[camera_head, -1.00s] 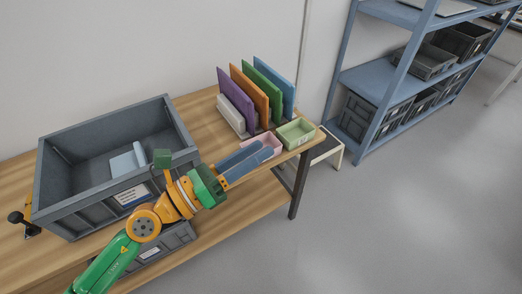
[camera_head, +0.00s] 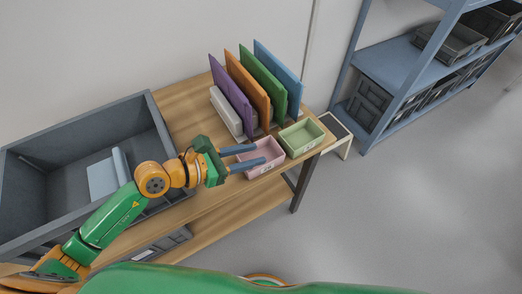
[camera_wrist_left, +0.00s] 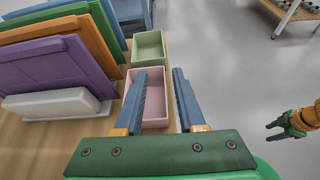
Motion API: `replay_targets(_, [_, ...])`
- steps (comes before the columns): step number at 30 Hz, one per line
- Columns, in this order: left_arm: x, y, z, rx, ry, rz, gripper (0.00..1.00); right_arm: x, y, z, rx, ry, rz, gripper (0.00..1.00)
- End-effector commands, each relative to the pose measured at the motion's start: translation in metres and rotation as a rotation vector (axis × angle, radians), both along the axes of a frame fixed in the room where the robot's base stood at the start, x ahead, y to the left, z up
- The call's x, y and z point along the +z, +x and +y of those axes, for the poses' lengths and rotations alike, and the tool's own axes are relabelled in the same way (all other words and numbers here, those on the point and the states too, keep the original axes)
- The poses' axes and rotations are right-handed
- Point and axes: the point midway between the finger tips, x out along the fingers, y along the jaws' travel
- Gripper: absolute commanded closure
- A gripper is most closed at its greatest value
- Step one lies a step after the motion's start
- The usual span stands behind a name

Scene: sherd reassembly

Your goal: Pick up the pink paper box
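The pink paper box (camera_head: 262,168) is an open-topped tray near the right end of the wooden table, beside a green box. My left gripper (camera_head: 260,152) is open, with its two blue-grey fingers apart at the pink box. In the left wrist view the pink box (camera_wrist_left: 151,101) lies between and below the fingers. The left finger covers part of the box, and the right finger lines up just outside its right wall. Contact cannot be told. My right gripper (camera_wrist_left: 277,130) shows small at the right of the wrist view, its fingers apart, away from the table.
The green box (camera_head: 301,138) stands right behind the pink one. Upright purple, orange, green and blue panels (camera_head: 268,85) stand behind, with a white block (camera_head: 226,112). A large grey crate (camera_head: 135,108) holds a pale blue piece. A blue shelf (camera_head: 400,75) stands beyond the table.

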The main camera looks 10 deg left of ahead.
Motion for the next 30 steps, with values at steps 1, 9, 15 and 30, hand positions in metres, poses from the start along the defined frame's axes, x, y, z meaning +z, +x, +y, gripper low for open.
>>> replay_targets(1, [-0.021, 0.0, 0.0, 0.002, -0.001, 0.006, 0.61, -0.01, -0.002, 0.0, 0.0, -0.001, 0.004, 0.5])
replay_targets(9, [-0.047, 0.009, -0.012, 0.003, -0.002, 0.0, 0.61, -0.014, -0.005, 0.0, 0.0, -0.001, 0.011, 0.5])
replay_targets(15, [-0.058, 0.026, -0.035, 0.001, -0.006, -0.001, 0.61, -0.014, -0.004, 0.0, 0.0, -0.001, 0.008, 0.5])
replay_targets(30, [-0.07, 0.041, -0.056, 0.001, 0.0, 0.0, 0.88, -0.016, -0.003, 0.0, 0.0, -0.001, 0.006, 0.5])
